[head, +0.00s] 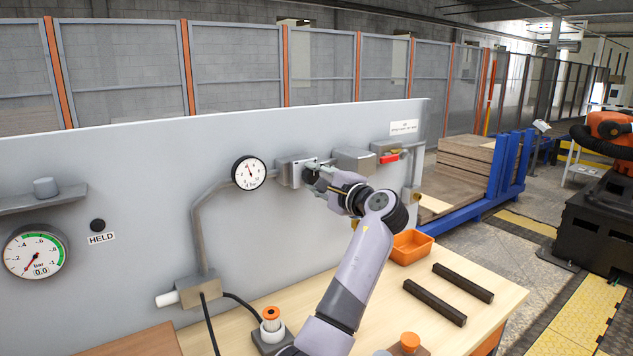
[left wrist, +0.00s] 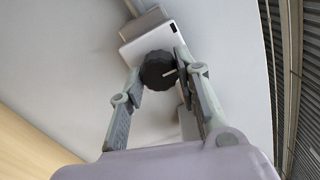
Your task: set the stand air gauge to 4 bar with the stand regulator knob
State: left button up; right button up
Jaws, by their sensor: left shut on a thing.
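The regulator is a grey box (head: 290,171) on the upright grey panel. Its black ribbed knob (left wrist: 157,70) with a pale mark shows in the left wrist view, between my left fingers. My left gripper (head: 318,174) is shut on this knob; in the head view the gripper mostly hides it. The small round white gauge (head: 249,172) with a black rim is just left of the regulator. Its needle points roughly up, but its numbers are too small to read surely. My right gripper is in neither view.
A larger gauge (head: 36,251) at the left reads 0.0, near a HELD label (head: 102,239). Another grey box (head: 354,160) and a red part (head: 389,158) are right of the knob. The bench holds an orange bin (head: 410,247) and two dark bars (head: 435,302).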

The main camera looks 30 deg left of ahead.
pick_arm(q)
jog(key=shift+f, duration=0.1)
jog(key=o, duration=1.1)
jog(key=shift+o, duration=0.2)
jog(key=shift+d, duration=0.1)
jog(key=v, duration=1.2)
jog(key=shift+r, duration=0.2)
